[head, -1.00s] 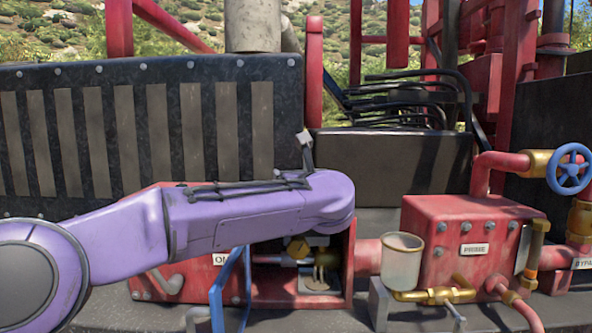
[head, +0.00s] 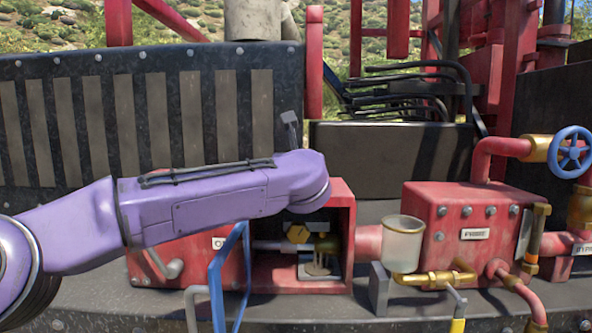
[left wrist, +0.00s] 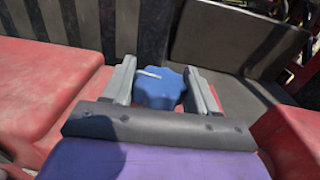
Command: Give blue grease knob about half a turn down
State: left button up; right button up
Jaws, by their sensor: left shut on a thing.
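The blue grease knob (left wrist: 157,90) is lobed, with a pale mark on its top toward the upper left. In the left wrist view it sits between the two grey fingers of my left gripper (left wrist: 158,92), which is shut on it. In the head view my purple left arm comes in from the left; its wrist hides the knob and the gripper. My right gripper is in neither view.
An open-fronted red box (head: 345,240) holds a brass hex fitting (head: 298,234). To its right are a pale cup (head: 402,243), a red labelled block (head: 455,212) and a blue handwheel (head: 571,152). A blue bar frame (head: 216,285) stands in front.

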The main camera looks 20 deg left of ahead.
pick_arm(q)
jog(key=h, duration=0.1)
jog(key=m+h, duration=0.1)
jog(key=shift+a+f+m+t+h+b, duration=0.2)
jog(key=shift+m+t+h+b, duration=0.1)
jog(key=shift+t+b, duration=0.1)
jog(key=m+h, duration=0.2)
jog(key=shift+r+h, duration=0.2)
jog(key=shift+h, duration=0.2)
jog(key=m+g+h+p, duration=0.1)
jog(key=m+h+p, duration=0.1)
jog(key=h+p, duration=0.1)
jog(key=m+g+h+p, duration=0.1)
jog(key=m+h+p, duration=0.1)
jog(key=p, duration=0.4)
jog(key=r+m+h+p, duration=0.1)
jog(key=m+h+p, duration=0.1)
jog(key=h+p, duration=0.2)
jog(key=shift+d+m+g+h, duration=0.1)
jog(key=shift+m+g+h, duration=0.3)
jog(key=shift+h, duration=0.2)
jog(key=shift+f+m+g+h+p, duration=0.3)
jog(key=shift+m+g+h+p, duration=0.25)
jog(key=shift+h+p, duration=0.25)
jog(key=shift+f+m+g+h+p, duration=0.2)
jog(key=shift+m+g+h+p, duration=0.25)
jog(key=shift+m+g+h, duration=0.3)
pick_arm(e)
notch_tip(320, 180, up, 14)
